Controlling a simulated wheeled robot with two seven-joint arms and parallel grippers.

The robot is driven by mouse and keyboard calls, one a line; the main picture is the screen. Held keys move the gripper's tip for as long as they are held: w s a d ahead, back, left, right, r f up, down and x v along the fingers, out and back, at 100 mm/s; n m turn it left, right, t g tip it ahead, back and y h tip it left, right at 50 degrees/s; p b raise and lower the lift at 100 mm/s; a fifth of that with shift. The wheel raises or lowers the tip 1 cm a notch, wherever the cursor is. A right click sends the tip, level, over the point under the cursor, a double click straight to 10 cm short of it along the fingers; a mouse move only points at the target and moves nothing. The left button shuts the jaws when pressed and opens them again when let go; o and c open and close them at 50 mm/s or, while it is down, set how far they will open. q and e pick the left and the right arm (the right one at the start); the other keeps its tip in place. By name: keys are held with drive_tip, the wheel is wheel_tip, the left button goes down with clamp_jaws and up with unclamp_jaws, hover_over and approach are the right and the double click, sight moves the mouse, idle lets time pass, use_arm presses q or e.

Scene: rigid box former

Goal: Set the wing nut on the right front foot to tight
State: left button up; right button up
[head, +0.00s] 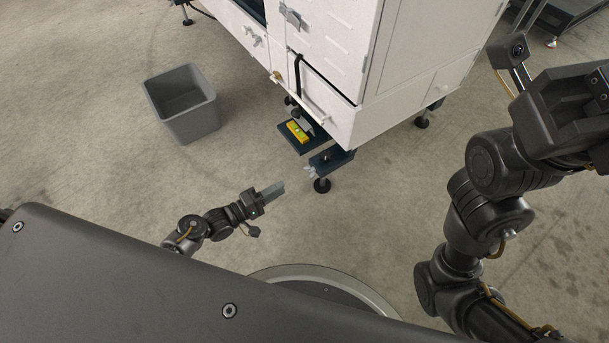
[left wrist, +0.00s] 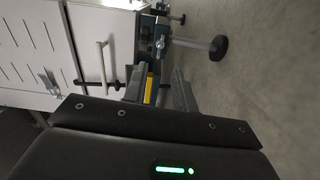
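The right front foot (head: 322,185) is a black round pad on a stem under the white machine's near corner. It also shows in the left wrist view (left wrist: 218,48). A small pale wing nut (head: 309,171) sits by the dark bracket (head: 332,158) above that foot; its exact angle is too small to read. In the left wrist view the wing nut (left wrist: 160,45) lies beyond the fingertips. My left gripper (head: 275,190) is left of the foot, apart from it. Its two fingers (left wrist: 158,85) stand apart with nothing between them. My right gripper (head: 570,105) is raised at the right; its fingertips are not clear.
A yellow level (head: 298,131) lies on a dark plate under the white machine (head: 345,60). A grey bin (head: 182,103) stands on the floor at the left. Another foot (head: 422,122) is farther back. The floor around my left gripper is clear.

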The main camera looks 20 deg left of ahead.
sight(310, 171)
use_arm(q)
drive_tip(key=b+x, duration=0.4)
drive_tip(key=x, duration=0.6)
drive_tip(key=shift+w+d+b, duration=0.15)
drive_tip(key=shift+d+b, duration=0.05)
drive_tip(key=shift+b, duration=0.2)
clamp_jaws()
